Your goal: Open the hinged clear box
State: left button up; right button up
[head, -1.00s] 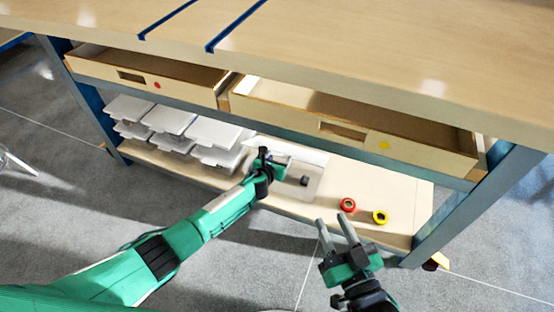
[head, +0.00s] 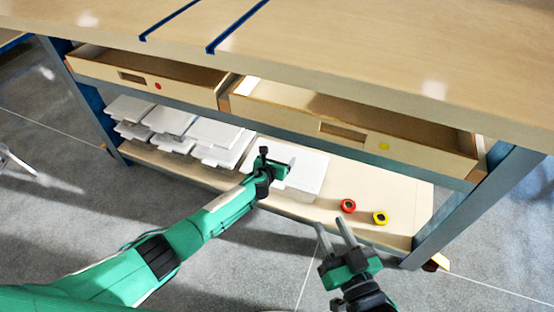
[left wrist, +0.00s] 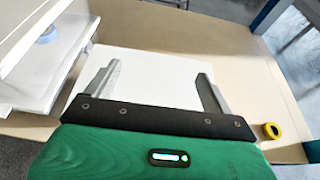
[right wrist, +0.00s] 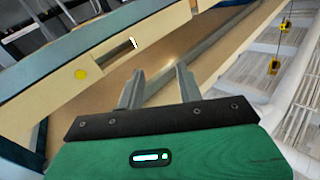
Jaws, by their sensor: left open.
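The hinged box (head: 308,172) sits on the low shelf, with its white lid lying flat over it and its inside hidden. The lid also fills the space ahead of my left gripper in the left wrist view (left wrist: 150,72). My left gripper (head: 277,162) is over the left part of the lid; its fingers (left wrist: 158,75) are apart with nothing held between them. I cannot tell whether they touch the lid. My right gripper (head: 332,222) is open and empty in front of the shelf; its fingers also show apart in the right wrist view (right wrist: 160,75).
Stacked white boxes (head: 215,133) stand left of the hinged box. A red roll (head: 348,206) and a yellow roll (head: 380,218) lie on the shelf (head: 412,200) to its right. Two open drawers (head: 350,120) and the bench top (head: 350,50) overhang the shelf.

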pick_arm(q)
jog(key=shift+s, duration=0.1)
pick_arm(e)
notch_tip(320, 180, down, 5)
jog(key=s+g+p, duration=0.2)
jog(key=s+g, duration=0.1)
pick_arm(q)
jog(key=p+v, duration=0.4)
jog(key=v, duration=0.9)
jog(key=shift+s+r, duration=0.15)
jog(key=shift+s, duration=0.1)
pick_arm(e)
jog(key=s+d+f+g+h, duration=0.1)
jog(key=s+d+g+h, duration=0.2)
jog(key=d+g, duration=0.4)
jog(key=shift+d+h, duration=0.25)
jog(key=shift+h, duration=0.45)
pick_arm(q)
jog(key=shift+s+a, duration=0.1)
